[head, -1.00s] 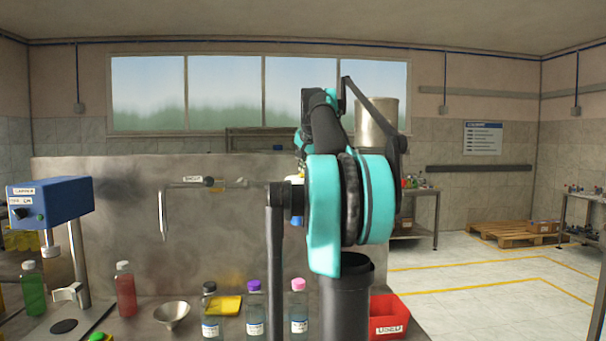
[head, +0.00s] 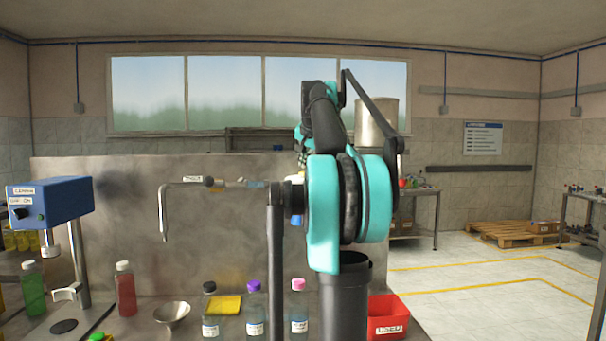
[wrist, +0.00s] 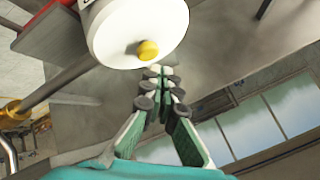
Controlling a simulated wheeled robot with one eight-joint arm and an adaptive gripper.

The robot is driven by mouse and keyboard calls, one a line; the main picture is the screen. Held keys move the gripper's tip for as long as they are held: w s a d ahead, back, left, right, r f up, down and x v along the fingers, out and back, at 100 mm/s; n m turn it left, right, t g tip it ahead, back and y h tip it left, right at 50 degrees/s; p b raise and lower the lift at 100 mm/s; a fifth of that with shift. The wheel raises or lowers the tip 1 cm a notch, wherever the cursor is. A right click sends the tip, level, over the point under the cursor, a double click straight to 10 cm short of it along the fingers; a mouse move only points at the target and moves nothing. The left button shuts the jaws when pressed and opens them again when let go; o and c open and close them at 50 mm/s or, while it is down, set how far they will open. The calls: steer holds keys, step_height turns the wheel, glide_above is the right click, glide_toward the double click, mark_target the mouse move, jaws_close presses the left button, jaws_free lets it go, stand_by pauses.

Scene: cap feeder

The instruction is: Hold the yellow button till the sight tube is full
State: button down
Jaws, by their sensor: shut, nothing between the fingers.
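The yellow button (wrist: 148,50) sits on the round white face of a housing (wrist: 120,32) in the wrist view. My gripper (wrist: 156,72) is shut and empty, its fingertips close beside the button; I cannot tell whether they touch it. In the head view my arm hides the gripper and the button. A metal cylinder (head: 376,122) stands behind my arm. I cannot make out the sight tube or its level in either view.
Bottles with black (head: 210,312), purple (head: 254,308) and pink (head: 299,307) caps stand on the bench, with a funnel (head: 172,314) and a red bin (head: 387,316). A blue capping machine (head: 50,201) is at left. A metal pipe (wrist: 58,85) runs beside the white housing.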

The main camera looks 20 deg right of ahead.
steer(key=shift+r, duration=2.5)
steer(key=shift+s, duration=0.1)
